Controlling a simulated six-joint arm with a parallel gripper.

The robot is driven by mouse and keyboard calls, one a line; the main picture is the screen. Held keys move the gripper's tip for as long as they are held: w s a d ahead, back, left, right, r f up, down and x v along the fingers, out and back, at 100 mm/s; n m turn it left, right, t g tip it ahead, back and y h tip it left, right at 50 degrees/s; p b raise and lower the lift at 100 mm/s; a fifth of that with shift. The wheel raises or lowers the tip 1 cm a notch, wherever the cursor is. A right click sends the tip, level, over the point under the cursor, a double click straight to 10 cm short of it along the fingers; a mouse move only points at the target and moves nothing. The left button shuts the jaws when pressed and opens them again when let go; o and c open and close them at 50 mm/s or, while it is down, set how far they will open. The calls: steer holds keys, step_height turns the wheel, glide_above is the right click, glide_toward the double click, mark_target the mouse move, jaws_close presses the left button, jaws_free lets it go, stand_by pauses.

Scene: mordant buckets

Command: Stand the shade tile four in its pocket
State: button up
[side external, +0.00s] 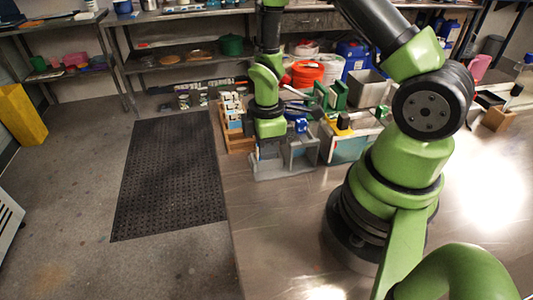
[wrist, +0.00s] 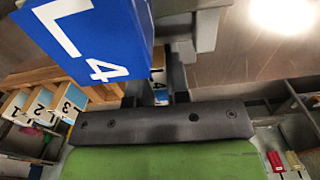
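In the wrist view, a small tile marked 4 (wrist: 158,78), pale with blue below, shows between the dark fingers of my gripper (wrist: 157,92). Whether the fingers touch it cannot be told. In the side external view my gripper (side external: 268,150) points down at the table's left end, beside the wooden rack (side external: 240,145); its fingertips are hard to make out. In the wrist view, tiles marked 1 (wrist: 15,104), 2 (wrist: 40,102) and 3 (wrist: 70,102) stand in a row at left. The pocket for four is hidden.
A blue face marked 4 (wrist: 85,40) fills the wrist view's upper left, close to the camera. Grey bins (side external: 300,152), a grey bucket (side external: 368,88) and an orange-red bucket (side external: 306,74) crowd the right of my gripper. The front tabletop (side external: 285,225) is clear.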

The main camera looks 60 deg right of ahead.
jaws_close()
step_height(320, 180, up, 9)
steer(key=shift+w+r, duration=0.1)
steer(key=w+d, duration=0.3)
steer(key=w, duration=0.6)
steer(key=f, duration=0.4)
steer(key=shift+w+d+f, duration=0.1)
steer(key=shift+d+f, duration=0.1)
steer(key=shift+f, duration=2.3)
steer(key=shift+f, duration=0.1)
steer(key=o, duration=0.8)
jaws_free()
steer(key=shift+c, duration=0.2)
